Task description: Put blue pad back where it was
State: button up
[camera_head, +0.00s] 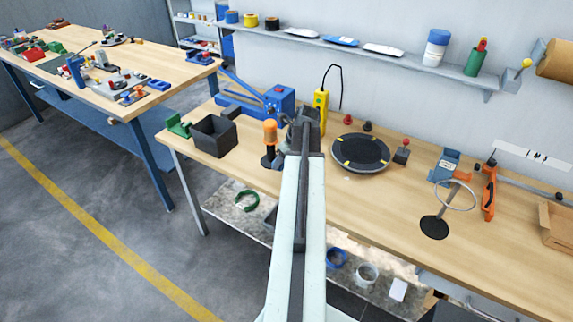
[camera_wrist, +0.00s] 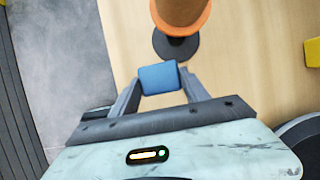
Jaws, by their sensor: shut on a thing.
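The blue pad (camera_wrist: 158,77) is a small block held between the two fingers of my gripper (camera_wrist: 160,88) in the wrist view. It sits at the fingertips, close to an orange-topped post (camera_wrist: 182,12) on a round black base (camera_wrist: 176,48). In the head view my gripper (camera_head: 305,116) is above the bench, just right of the orange-topped post (camera_head: 270,132). I cannot make out the pad in the head view; my arm and gripper hide that spot.
The wooden bench (camera_head: 370,200) carries a black bin (camera_head: 214,136), a blue machine (camera_head: 268,104), a yellow device (camera_head: 321,98) and a black turntable (camera_head: 360,152). A ring stand (camera_head: 434,227) and orange clamp (camera_head: 488,192) stand farther right. Bare bench lies between turntable and ring stand.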

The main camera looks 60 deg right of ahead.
jog(key=shift+d+f, duration=0.15)
jog(key=shift+d, duration=1)
jog(key=f+b, duration=0.4)
jog(key=shift+s+d, duration=0.25)
jog(key=shift+d, duration=0.15)
jog(key=shift+w+a+r, duration=0.2)
jog(key=shift+w+r, duration=0.05)
jog(key=o, duration=1.2)
jog(key=p+v, duration=1.1)
jog(key=v, duration=0.1)
jog(key=shift+d, duration=0.1)
